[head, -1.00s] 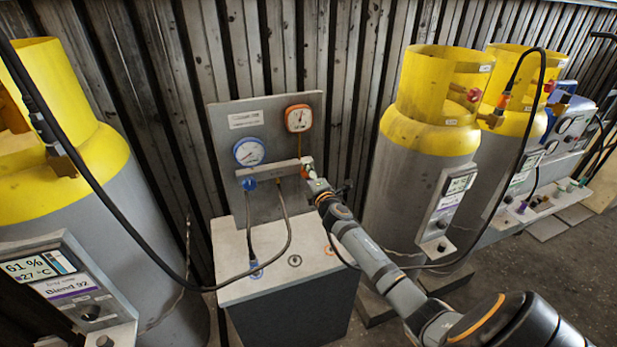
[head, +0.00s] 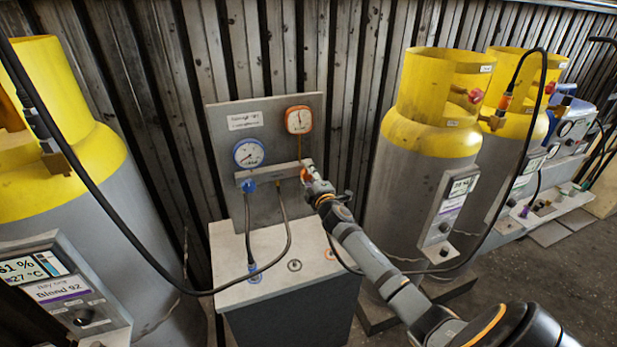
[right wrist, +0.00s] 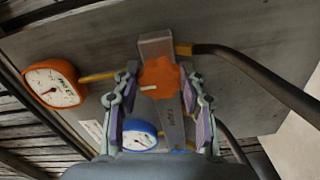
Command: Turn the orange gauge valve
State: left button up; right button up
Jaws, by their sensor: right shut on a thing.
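The orange gauge valve (right wrist: 160,82) is a lobed knob with a white pointer mark, on the grey manifold bar (right wrist: 172,120). My right gripper (right wrist: 163,95) is shut on it, one finger on each side. In the head view the orange valve (head: 305,175) shows only partly, at the right end of the bar behind my right gripper (head: 311,183). The orange gauge (head: 298,120) is on the panel above; it also shows at the left in the right wrist view (right wrist: 52,84). My left gripper is out of view.
A blue gauge (head: 249,153) and blue valve (head: 249,185) sit left on the grey panel (head: 270,211). Yellow-topped cylinders stand left (head: 75,170) and right (head: 430,137). A black hose (head: 130,225) crosses the foreground.

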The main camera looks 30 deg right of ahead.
jog(key=shift+f, duration=0.1)
jog(key=o, duration=1.2)
jog(key=shift+c, duration=0.2)
jog(key=v, duration=1.2)
jog(key=shift+d, duration=0.1)
